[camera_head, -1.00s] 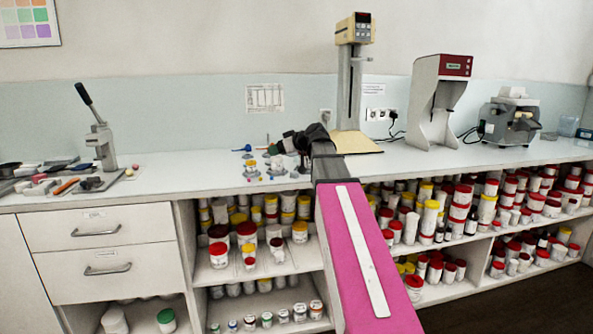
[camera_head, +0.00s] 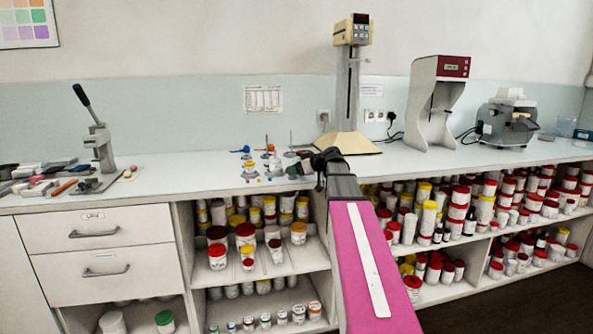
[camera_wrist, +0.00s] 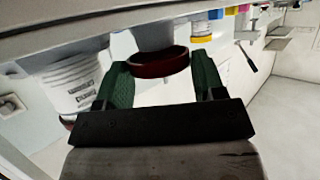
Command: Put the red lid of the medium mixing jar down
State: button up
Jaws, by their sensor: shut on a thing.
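The dark red lid (camera_wrist: 160,64) sits between the green fingers of my gripper (camera_wrist: 158,72) in the wrist view. My gripper is shut on it. In the head view my gripper (camera_head: 321,166) is at the counter's front edge, seen from behind, and the lid is hidden there. I cannot tell which jar is the medium mixing jar.
A labelled white jar (camera_wrist: 72,82) is close beside the left finger in the wrist view. The counter (camera_head: 395,163) has clear room right of my gripper. Small stands (camera_head: 275,162) are at its left. Shelves below hold several lidded jars (camera_head: 245,234).

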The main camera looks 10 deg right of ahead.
jog(key=shift+f, duration=0.75)
jog(key=o, duration=0.9)
jog(key=shift+r, duration=0.15)
jog(key=shift+r, duration=0.25)
jog(key=v, duration=1.2)
jog(key=shift+r, duration=0.3)
